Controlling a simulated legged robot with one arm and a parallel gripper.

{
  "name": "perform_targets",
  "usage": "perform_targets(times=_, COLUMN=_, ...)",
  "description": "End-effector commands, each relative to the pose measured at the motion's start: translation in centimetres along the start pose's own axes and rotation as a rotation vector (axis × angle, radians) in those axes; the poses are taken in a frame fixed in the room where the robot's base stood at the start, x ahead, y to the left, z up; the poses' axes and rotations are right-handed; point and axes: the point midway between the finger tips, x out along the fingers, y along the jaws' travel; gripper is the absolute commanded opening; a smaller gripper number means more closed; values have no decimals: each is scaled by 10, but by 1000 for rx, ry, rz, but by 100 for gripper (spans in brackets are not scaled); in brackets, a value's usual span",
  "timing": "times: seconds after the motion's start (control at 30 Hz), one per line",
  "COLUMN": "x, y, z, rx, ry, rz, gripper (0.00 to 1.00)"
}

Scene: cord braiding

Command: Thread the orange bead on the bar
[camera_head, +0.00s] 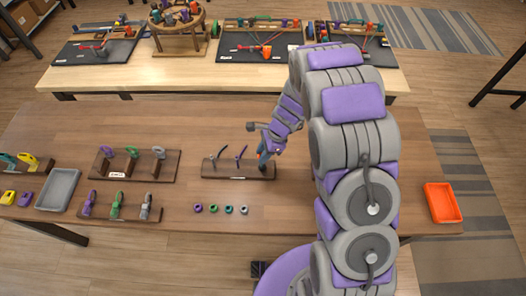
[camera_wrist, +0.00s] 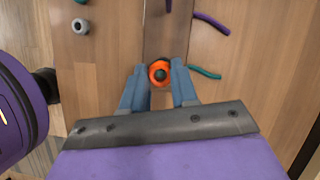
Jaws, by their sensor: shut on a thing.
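In the wrist view, the orange bead (camera_wrist: 160,72) sits between the blue fingertips of my gripper (camera_wrist: 160,80), which is shut on it. Its dark centre faces the camera; I cannot tell whether a rod is in it. The bead is over the dark brown base of the rod stand (camera_wrist: 168,35). A teal rod (camera_wrist: 206,73) shows just right of the fingers and a purple rod (camera_wrist: 210,22) farther up.
Several loose beads (camera_head: 229,209) lie in a row in front of the stand. A board with coloured pieces (camera_head: 135,165), a grey tray (camera_head: 59,190) and small tools stand to the left. An orange tray (camera_head: 442,202) lies at the right. My arm hides the table's middle right.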

Motion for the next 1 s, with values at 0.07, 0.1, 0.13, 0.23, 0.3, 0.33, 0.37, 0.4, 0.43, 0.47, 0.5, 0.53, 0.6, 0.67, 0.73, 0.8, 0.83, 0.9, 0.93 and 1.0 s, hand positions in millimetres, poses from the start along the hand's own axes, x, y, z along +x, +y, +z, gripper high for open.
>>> perform_targets(times=0.07, x=2, y=0, z=0, rx=0, ry=0, rz=0, gripper=0)
perform_targets(times=0.1, x=2, y=0, z=-1, rx=0, ry=0, rz=0, gripper=0)
perform_targets(times=0.13, x=3, y=0, z=-1, rx=0, ry=0, rz=0, gripper=0)
perform_targets(times=0.23, x=4, y=0, z=-2, rx=0, ry=0, rz=0, gripper=0)
perform_targets(times=0.3, x=6, y=0, z=-2, rx=0, ry=0, rz=0, gripper=0)
perform_targets(times=0.33, x=6, y=0, z=-2, rx=0, ry=0, rz=0, gripper=0)
perform_targets(times=0.37, x=7, y=0, z=-3, rx=0, ry=0, rz=0, gripper=0)
perform_targets(times=0.4, x=7, y=0, z=-3, rx=0, ry=0, rz=0, gripper=0)
perform_targets(times=0.43, x=8, y=0, z=-3, rx=0, ry=0, rz=0, gripper=0)
perform_targets(times=0.47, x=8, y=0, z=-3, rx=0, ry=0, rz=0, gripper=0)
perform_targets(times=0.5, x=9, y=0, z=-4, rx=0, ry=0, rz=0, gripper=0)
perform_targets(times=0.53, x=10, y=0, z=-4, rx=0, ry=0, rz=0, gripper=0)
perform_targets(times=0.6, x=11, y=0, z=-4, rx=0, ry=0, rz=0, gripper=0)
perform_targets(times=0.67, x=12, y=0, z=-5, rx=0, ry=0, rz=0, gripper=0)
perform_targets(times=0.73, x=13, y=0, z=-5, rx=0, ry=0, rz=0, gripper=0)
perform_targets(times=0.8, x=14, y=0, z=-6, rx=0, ry=0, rz=0, gripper=0)
perform_targets(times=0.83, x=15, y=0, z=-6, rx=1, ry=0, rz=0, gripper=0)
perform_targets(times=0.9, x=16, y=0, z=-7, rx=1, ry=0, rz=0, gripper=0)
perform_targets(times=0.93, x=16, y=0, z=-7, rx=1, ry=0, rz=0, gripper=0)
perform_targets(times=1.0, x=17, y=0, z=-7, rx=1, ry=1, rz=0, gripper=0)
